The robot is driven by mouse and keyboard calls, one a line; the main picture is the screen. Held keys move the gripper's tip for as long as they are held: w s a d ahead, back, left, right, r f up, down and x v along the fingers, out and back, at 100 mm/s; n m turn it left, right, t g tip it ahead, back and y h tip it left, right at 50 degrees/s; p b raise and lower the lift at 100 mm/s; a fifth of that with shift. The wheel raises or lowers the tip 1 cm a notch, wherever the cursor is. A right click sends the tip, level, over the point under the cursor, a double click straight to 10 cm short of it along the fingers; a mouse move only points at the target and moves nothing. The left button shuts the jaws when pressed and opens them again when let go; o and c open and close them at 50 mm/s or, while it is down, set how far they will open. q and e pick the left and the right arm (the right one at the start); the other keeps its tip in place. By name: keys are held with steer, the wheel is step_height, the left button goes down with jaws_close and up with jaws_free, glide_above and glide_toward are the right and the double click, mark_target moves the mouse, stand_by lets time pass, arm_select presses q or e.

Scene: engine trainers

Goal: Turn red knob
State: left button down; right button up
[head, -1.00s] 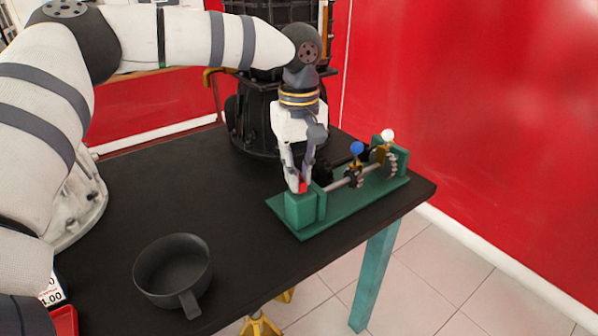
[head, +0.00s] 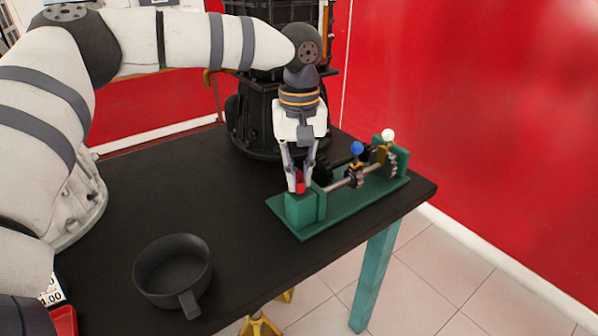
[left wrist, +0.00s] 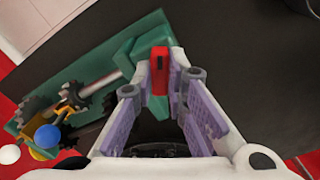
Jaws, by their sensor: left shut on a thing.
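The red knob (head: 300,182) sits on top of the green block at the near left end of the green engine trainer (head: 341,215). My left gripper (head: 299,187) points down over that block, with its fingers shut on the knob from two sides. In the left wrist view, the red knob (left wrist: 160,72) shows between the two fingertips of the left gripper (left wrist: 160,76). The fingers hide part of the knob. My right gripper is not in view.
A blue ball (head: 357,148) and a white ball (head: 388,135) stand above the trainer's gears and shaft. A dark pan (head: 172,270) sits on the black table (head: 120,222) at front left. A large black machine (head: 250,115) stands behind. The table middle is clear.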

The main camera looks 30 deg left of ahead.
mark_target(299, 177)
arm_select(q)
steer(key=c, duration=1.6)
jaws_free()
steer(key=shift+f, duration=0.1)
step_height(299, 177, up, 12)
